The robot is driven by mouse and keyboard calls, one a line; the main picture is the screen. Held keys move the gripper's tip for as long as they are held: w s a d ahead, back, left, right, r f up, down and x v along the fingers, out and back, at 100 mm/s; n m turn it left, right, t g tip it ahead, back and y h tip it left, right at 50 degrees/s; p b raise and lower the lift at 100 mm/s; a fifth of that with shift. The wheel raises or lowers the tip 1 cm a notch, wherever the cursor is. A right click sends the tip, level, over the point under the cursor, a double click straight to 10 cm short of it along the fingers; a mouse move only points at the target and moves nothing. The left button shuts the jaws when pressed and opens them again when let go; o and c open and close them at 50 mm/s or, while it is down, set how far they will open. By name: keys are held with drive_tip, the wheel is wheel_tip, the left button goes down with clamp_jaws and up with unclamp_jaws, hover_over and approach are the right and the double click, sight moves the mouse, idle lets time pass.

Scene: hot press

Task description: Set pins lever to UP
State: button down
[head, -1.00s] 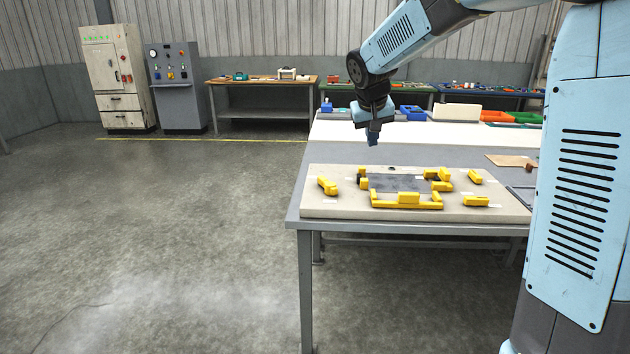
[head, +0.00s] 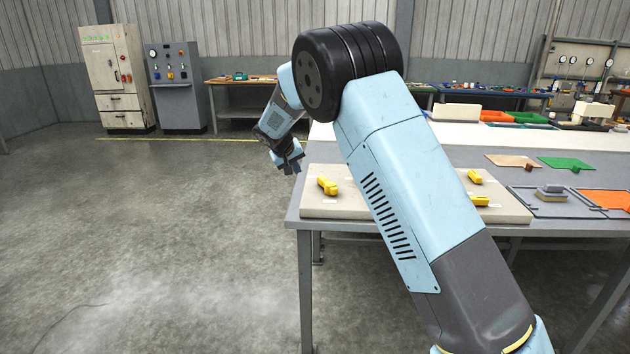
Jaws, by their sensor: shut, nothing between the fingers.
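A beige board (head: 318,206) lies on the front left of the table and carries yellow levers. One yellow lever (head: 327,186) stands at its left end, with a small white label beside it. Another yellow lever (head: 474,177) is at the right, with a yellow handle (head: 478,200) in front of it. I cannot tell which of these is the pins lever, and the labels are too small to read. My gripper (head: 291,167) is shut and empty, above and left of the left lever, apart from it. My arm hides the middle of the board.
The grey table (head: 515,230) extends to the right, with a brown sheet (head: 512,160), a green sheet (head: 566,163) and an orange panel (head: 606,199). A control cabinet (head: 178,85) stands far back left. The floor left of the table is clear.

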idle(0.3)
approach(319, 185)
drive_tip(key=a+f, duration=0.1)
drive_tip(key=w+f, duration=0.1)
drive_tip(key=f, duration=0.1)
drive_tip(key=a+f, duration=0.1)
drive_tip(key=shift+w+a+f, duration=0.25)
drive_tip(key=shift+a+f, duration=0.1)
drive_tip(key=shift+f, duration=0.05)
drive_tip(key=shift+w+d+r, duration=0.1)
drive_tip(key=shift+w+d, duration=0.15)
drive_tip(key=shift+d, duration=0.25)
drive_tip(key=shift+w+d+r, duration=0.15)
drive_tip(key=shift+w+d, duration=0.05)
drive_tip(key=shift+d, duration=0.35)
drive_tip(key=shift+w+d, duration=0.4)
drive_tip(key=shift+d, duration=0.25)
drive_tip(key=shift+d, duration=0.15)
drive_tip(key=shift+w, duration=0.1)
